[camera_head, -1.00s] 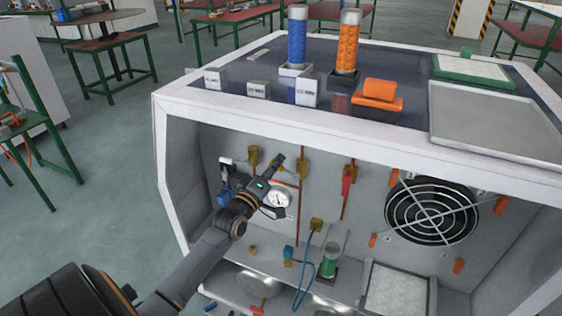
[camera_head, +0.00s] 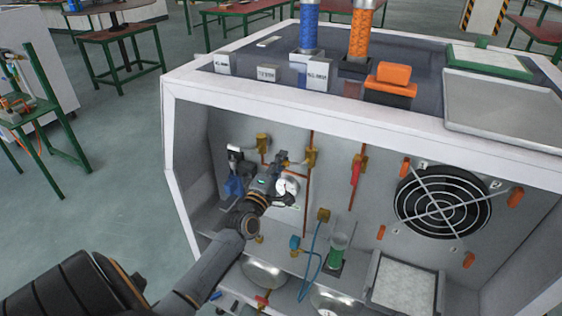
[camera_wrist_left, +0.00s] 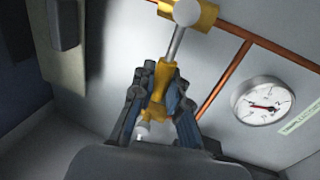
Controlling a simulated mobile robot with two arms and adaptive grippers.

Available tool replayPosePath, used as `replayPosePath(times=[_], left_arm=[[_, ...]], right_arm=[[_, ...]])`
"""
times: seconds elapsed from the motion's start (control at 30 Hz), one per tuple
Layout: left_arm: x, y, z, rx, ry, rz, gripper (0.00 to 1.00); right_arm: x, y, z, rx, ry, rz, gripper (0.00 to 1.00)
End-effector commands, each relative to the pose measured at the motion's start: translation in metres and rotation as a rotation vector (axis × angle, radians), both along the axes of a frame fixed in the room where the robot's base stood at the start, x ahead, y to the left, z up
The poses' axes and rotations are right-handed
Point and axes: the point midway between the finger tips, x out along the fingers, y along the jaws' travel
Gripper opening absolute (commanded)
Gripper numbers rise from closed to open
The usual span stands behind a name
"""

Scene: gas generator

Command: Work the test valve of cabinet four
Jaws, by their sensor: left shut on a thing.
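My left gripper (camera_head: 281,177) reaches into the open front of the white cabinet (camera_head: 366,117), in front of its back panel. In the left wrist view the left gripper (camera_wrist_left: 160,104) is shut on a brass-yellow valve part (camera_wrist_left: 160,80), one finger on each side. A silver stem (camera_wrist_left: 176,45) joins this part to a brass fitting (camera_wrist_left: 205,13) above it. A round pressure gauge (camera_head: 289,186) is just right of the gripper; it also shows in the wrist view (camera_wrist_left: 263,101). In the head view the gripper hides the held part. My right gripper is not in view.
Right of the gripper are a red-handled valve (camera_head: 356,171), a blue hose (camera_head: 315,250), a green-filled tube (camera_head: 338,254) and a fan (camera_head: 443,203). Blue (camera_head: 309,25) and orange (camera_head: 361,32) columns stand on top. The cabinet's left wall and top edge bound the opening.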

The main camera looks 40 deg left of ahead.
Motion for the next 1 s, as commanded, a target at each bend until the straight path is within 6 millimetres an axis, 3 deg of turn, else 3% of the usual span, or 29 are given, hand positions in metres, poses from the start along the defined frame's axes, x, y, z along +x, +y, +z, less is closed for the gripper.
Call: replayPosePath(times=[0.03, 0.4, 0.43, 0.53, 0.87, 1.0], left_arm=[[-0.001, -0.001, -0.007, -0.011, 0.01, -0.002, 0.0], [-0.001, -0.001, -0.007, -0.016, 0.009, -0.003, 0.0], [-0.001, -0.001, -0.007, -0.016, 0.009, -0.003, 0.19], [-0.001, -0.001, -0.006, -0.015, 0.009, -0.003, 0.38], [-0.002, -0.001, -0.003, -0.012, 0.001, -0.001, 0.38], [-0.015, -0.004, -0.006, -0.012, 0.002, -0.001, 0.38]], right_arm=[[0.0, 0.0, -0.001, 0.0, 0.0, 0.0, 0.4], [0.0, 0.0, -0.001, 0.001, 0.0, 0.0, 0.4], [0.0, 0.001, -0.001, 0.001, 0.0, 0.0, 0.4], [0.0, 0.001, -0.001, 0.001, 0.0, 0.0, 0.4], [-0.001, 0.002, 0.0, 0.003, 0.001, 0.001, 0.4], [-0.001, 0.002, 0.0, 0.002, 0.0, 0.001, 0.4]])
